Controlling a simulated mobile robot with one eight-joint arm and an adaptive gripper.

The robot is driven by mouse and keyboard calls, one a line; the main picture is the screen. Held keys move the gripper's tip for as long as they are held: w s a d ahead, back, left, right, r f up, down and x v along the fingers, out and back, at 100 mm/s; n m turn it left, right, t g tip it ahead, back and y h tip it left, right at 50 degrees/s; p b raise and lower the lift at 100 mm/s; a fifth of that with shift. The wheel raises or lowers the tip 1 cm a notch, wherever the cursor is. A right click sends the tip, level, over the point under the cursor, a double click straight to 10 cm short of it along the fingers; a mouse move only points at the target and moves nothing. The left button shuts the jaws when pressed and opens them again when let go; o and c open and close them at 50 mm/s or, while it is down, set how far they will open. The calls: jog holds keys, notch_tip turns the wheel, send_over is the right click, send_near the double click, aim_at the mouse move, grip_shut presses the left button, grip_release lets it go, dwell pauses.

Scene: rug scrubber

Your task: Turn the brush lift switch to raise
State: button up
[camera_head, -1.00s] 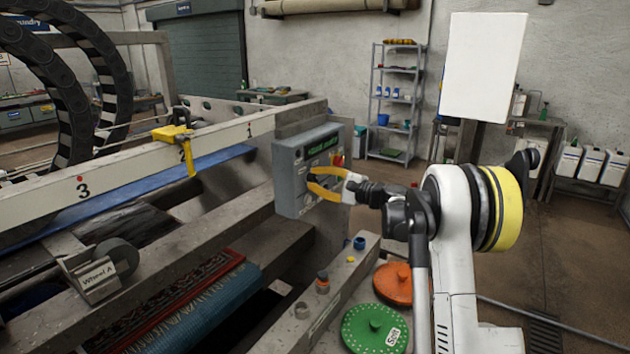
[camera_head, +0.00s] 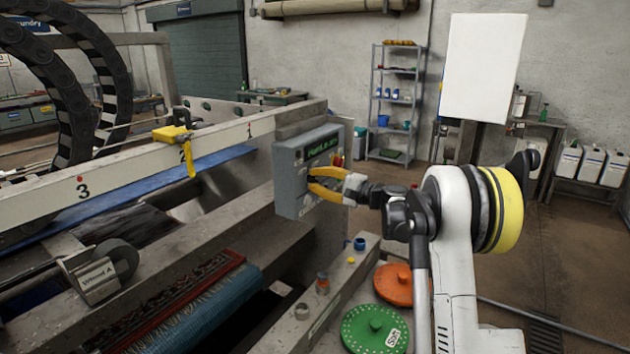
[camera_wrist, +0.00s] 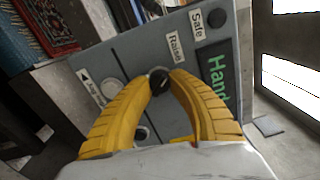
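The grey control panel (camera_head: 290,178) is mounted at the end of the white beam, and its face fills much of the wrist view (camera_wrist: 125,48). A small black switch knob (camera_wrist: 160,80) sits on the panel below the "Raise" label (camera_wrist: 175,47). My gripper (camera_wrist: 161,77) has its yellow fingertips on both sides of this knob, seemingly touching it. In the head view, my gripper (camera_head: 309,180) reaches the panel from the right. The fingers hide part of the knob, so its exact pointing is hard to read. A green-lettered display (camera_wrist: 215,82) shows a word starting "Hand".
Another black knob (camera_wrist: 218,18) sits beside the "Safe" label (camera_wrist: 197,22). A pale round control (camera_wrist: 112,90) is left of my fingers. A rug (camera_head: 165,303) lies in the machine.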

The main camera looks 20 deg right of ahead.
jog(key=o, duration=0.5)
jog(key=shift+d, duration=0.1)
jog(key=v, duration=1.2)
